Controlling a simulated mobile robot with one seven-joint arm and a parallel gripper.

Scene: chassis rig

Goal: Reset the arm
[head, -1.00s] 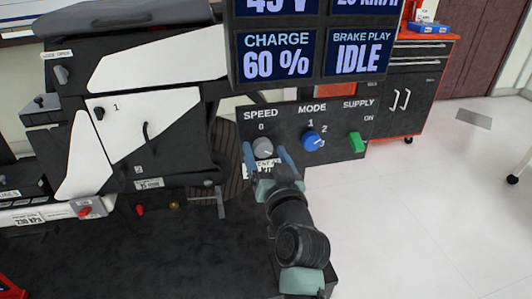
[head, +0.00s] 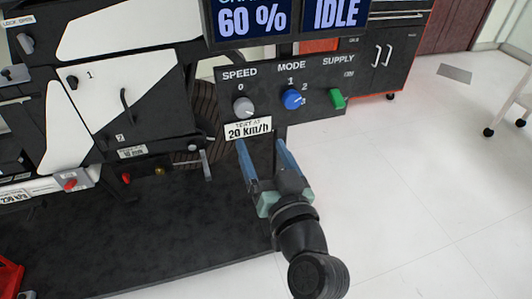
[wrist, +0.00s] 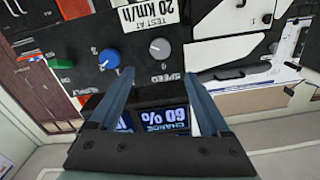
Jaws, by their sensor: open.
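My gripper (head: 259,150) is open and empty in the head view, its two blue fingers apart, just below and in front of the control panel (head: 318,76). The grey SPEED knob (head: 243,107) is just above the left fingertip, apart from it. The blue MODE knob (head: 292,99) and green SUPPLY switch (head: 337,98) sit to its right. A label reading 20 km/h (head: 247,129) hangs below the SPEED knob. In the wrist view, upside down, my gripper (wrist: 162,72) has nothing between its fingers, and the grey knob (wrist: 160,47) and blue knob (wrist: 109,59) show beyond.
A display (head: 285,20) reading 60 % and IDLE hangs above the panel. The black-and-white chassis rig (head: 115,85) stands at the left over a dark mat (head: 150,225). A tool cabinet (head: 398,50) is at the back.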

